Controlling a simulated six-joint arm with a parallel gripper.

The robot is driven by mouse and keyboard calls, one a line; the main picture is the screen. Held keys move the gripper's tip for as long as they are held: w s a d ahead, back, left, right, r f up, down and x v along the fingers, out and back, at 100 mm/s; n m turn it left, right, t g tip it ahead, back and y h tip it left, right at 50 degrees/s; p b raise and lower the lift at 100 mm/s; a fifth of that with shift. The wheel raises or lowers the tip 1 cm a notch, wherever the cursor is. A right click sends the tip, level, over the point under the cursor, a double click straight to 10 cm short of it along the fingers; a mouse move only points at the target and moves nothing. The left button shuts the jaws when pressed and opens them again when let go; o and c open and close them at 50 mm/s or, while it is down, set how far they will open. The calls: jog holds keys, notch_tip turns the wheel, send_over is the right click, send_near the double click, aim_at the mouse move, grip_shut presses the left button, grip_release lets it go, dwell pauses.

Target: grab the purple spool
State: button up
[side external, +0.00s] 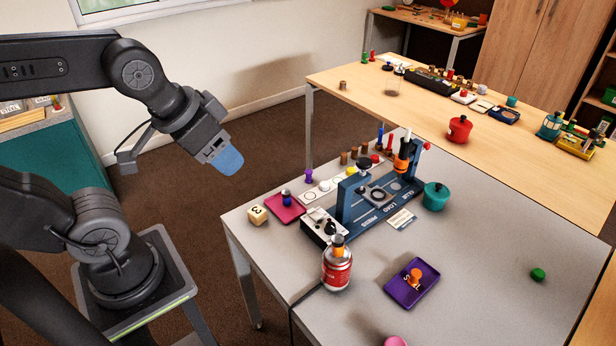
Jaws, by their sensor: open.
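A small purple spool (308,176) stands upright near the back left edge of the grey table (480,240), beside a pale strip with round marks. My gripper (228,162), with blue fingertips, hangs in the air to the left of the table. It is open with nothing seen in it, and is clearly apart from the spool. The gap between its fingers is hard to see from this side.
The table's right side is mostly clear.

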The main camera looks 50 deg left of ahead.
jog(key=shift+o, duration=0.5)
jog(key=n+g+y, duration=0.3)
jog(key=n, duration=0.7)
send_over(309, 172)
jog(key=s+d, duration=0.1)
jog(key=d, duration=0.1)
jog(key=f, duration=3)
jog(key=shift+s+a, duration=0.1)
jog(key=shift+s, duration=0.1)
jog(key=shift+y, duration=0.3)
jog(key=shift+x, duration=3.25)
